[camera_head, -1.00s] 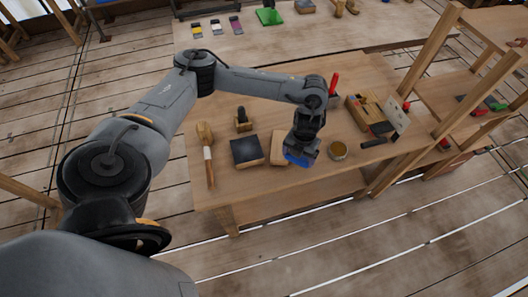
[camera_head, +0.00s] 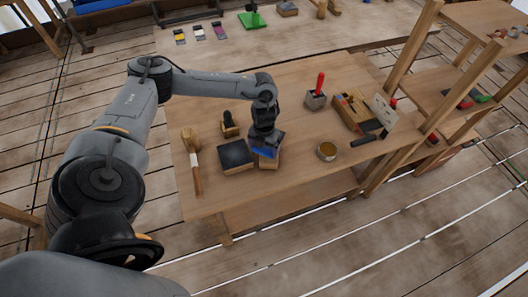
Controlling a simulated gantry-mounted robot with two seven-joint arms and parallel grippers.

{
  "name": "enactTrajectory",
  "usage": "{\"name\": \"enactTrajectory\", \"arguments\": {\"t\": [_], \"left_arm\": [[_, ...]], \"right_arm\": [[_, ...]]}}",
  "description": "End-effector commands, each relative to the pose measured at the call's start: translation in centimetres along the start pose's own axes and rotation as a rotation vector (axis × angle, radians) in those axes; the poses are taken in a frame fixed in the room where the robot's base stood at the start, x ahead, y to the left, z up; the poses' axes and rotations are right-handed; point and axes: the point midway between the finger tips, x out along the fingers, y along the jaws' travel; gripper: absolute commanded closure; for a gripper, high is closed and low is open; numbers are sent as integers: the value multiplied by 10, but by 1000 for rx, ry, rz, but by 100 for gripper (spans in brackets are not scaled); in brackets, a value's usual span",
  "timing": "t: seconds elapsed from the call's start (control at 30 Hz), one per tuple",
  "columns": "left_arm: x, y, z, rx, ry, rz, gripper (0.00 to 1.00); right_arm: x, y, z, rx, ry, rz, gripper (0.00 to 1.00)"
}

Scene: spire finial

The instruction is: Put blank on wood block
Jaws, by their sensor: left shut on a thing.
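My left gripper (camera_head: 265,141) points down over the wood block (camera_head: 268,163) near the front of the workbench. It is shut on a small blue piece, which I take to be the blank (camera_head: 264,152). The blank is right above or on the block's top; I cannot tell if they touch. The gripper and blank hide most of the block's top. My right gripper is not in view.
A dark-topped block (camera_head: 235,155) stands close on the left, with a wooden mallet (camera_head: 193,160) further left. A round tin (camera_head: 326,151) is to the right. A grey holder with a red-handled tool (camera_head: 317,97) and a wooden box (camera_head: 352,108) stand behind it.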

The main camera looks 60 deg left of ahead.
Motion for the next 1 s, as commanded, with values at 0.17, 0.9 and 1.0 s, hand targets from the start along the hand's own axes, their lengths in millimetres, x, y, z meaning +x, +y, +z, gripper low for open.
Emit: {"name": "enactTrajectory", "arguments": {"t": [0.17, 0.9, 1.0], "left_arm": [[22, 0, 0, 0, 1, 2, 53], [38, 0, 0, 0, -1, 1, 0], [38, 0, 0, 0, -1, 1, 0]], "right_arm": [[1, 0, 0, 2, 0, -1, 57], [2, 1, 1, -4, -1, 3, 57], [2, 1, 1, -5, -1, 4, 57]]}}
